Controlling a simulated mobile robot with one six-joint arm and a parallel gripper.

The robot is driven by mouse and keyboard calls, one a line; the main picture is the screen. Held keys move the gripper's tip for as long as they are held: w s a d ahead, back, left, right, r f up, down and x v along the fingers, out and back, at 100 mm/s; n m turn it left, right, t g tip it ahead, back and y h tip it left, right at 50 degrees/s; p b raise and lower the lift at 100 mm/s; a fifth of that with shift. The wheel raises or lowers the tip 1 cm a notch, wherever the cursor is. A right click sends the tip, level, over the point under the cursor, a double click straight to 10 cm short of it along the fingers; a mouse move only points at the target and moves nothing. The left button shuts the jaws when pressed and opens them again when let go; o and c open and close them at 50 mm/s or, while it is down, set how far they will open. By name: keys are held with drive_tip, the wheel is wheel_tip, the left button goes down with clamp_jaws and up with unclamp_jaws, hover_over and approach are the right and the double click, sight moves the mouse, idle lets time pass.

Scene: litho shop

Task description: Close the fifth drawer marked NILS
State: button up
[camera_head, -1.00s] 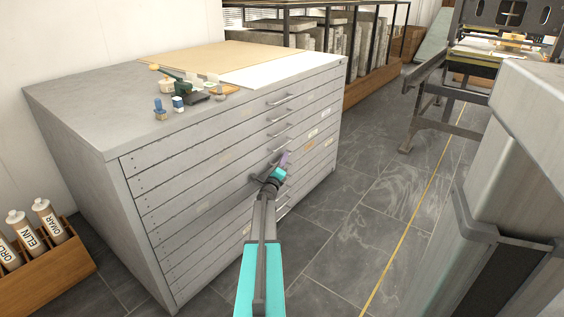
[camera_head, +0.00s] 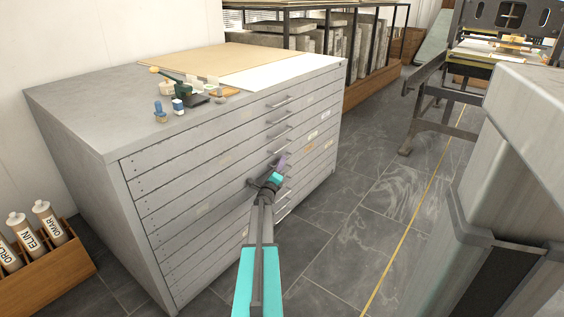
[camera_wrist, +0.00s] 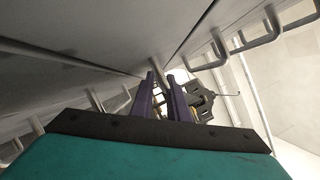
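The grey metal drawer cabinet (camera_head: 150,185) has several wide, shallow drawers with bar handles. No name on its labels is readable, so I cannot pick out NILS by its marking. My gripper (camera_head: 284,158) is in front of the middle drawers, at the height of about the fourth or fifth, and hides part of their fronts and handles. In the wrist view, the two purple fingers (camera_wrist: 162,76) point at the drawer fronts with a narrow gap between them. No held object shows. I cannot tell whether the fingertips touch a front, or how far any drawer stands out.
Bar handles (camera_wrist: 260,32) stick out close to my gripper. Small bottles and tools (camera_head: 178,104) and boards (camera_head: 215,60) lie on the cabinet top. A wooden crate of named tubes (camera_head: 55,268) stands at left. Open tiled floor (camera_head: 365,210) lies to the right, before a press (camera_head: 455,125).

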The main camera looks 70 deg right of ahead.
drive_tip(key=p+v, duration=0.2)
drive_tip(key=v, duration=1)
drive_tip(key=shift+s, duration=0.15)
idle(0.3)
